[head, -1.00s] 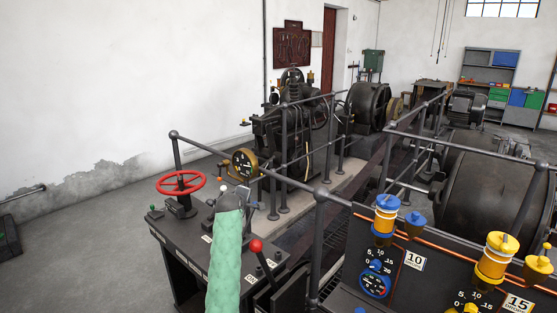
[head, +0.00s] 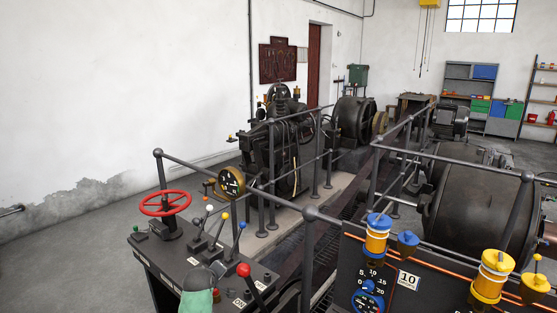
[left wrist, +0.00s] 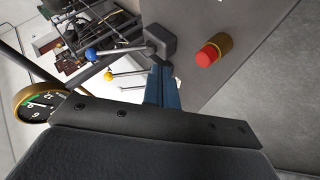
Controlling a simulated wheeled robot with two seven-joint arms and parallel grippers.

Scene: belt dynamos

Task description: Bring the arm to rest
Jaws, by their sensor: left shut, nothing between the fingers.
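My left arm in its green sleeve shows only at the bottom edge of the head view. My left gripper (head: 217,269) is at its end, low over the front of the control desk (head: 165,262), near the levers. In the left wrist view the blue fingers (left wrist: 162,88) are together with nothing between them. Whether the gripper touches the desk cannot be told. My right arm and gripper are not in view.
The desk bears a red handwheel (head: 165,203), a red-knobbed lever (head: 243,270) and levers with white, yellow and blue knobs (head: 242,226). A red button (left wrist: 207,54) shows in the left wrist view. Railings, a gauge (head: 231,181) and dark machines stand behind. Open floor lies left.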

